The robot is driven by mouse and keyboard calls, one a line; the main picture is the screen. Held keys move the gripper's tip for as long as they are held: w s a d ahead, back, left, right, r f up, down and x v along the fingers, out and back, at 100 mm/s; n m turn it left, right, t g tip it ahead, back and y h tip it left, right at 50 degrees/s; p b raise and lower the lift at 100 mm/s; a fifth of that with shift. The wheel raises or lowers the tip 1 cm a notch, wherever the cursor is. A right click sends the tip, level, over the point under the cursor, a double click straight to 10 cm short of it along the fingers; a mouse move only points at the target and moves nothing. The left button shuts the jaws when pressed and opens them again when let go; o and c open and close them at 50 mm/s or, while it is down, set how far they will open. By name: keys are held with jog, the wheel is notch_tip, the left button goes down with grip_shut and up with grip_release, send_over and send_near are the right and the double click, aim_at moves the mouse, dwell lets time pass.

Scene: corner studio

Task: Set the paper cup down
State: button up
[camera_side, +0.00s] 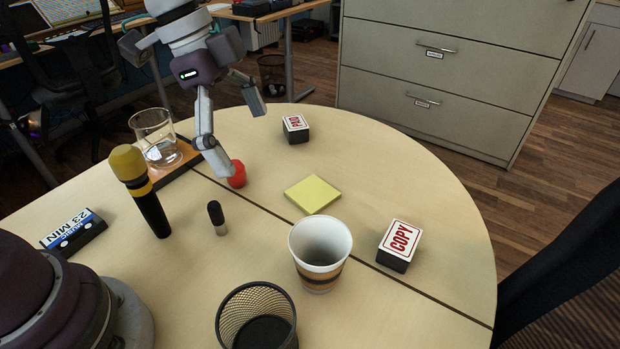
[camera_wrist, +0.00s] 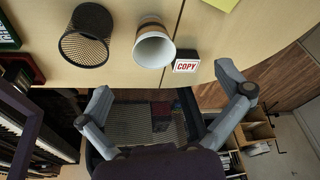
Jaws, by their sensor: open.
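The paper cup (camera_side: 319,245), white inside with brown bands outside, stands upright and empty on the round wooden table, right of centre. It also shows in the wrist view (camera_wrist: 153,46), tilted by perspective, beyond my fingers. My gripper (camera_side: 240,138) is open and empty over the far part of the table, well apart from the cup. In the wrist view my gripper's two fingers (camera_wrist: 163,84) are spread wide with nothing between them.
A black mesh cup (camera_side: 257,318) stands close left of the paper cup, a COPY stamp (camera_side: 399,246) to its right. A yellow note pad (camera_side: 312,194), red object (camera_side: 237,174), second stamp (camera_side: 295,128), microphone (camera_side: 140,190), small black stick (camera_side: 216,217), cassette (camera_side: 73,233) and glass (camera_side: 156,137) also stand around.

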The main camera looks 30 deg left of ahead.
jog(key=s+a+n+t+y, duration=0.3)
jog(key=s+a+n, duration=0.4)
jog(key=n, duration=0.6)
jog(key=a, duration=0.2)
jog(key=shift+s+a+r+t, duration=0.3)
jog(key=shift+a+r+t, duration=0.05)
jog(key=shift+r+t, duration=0.05)
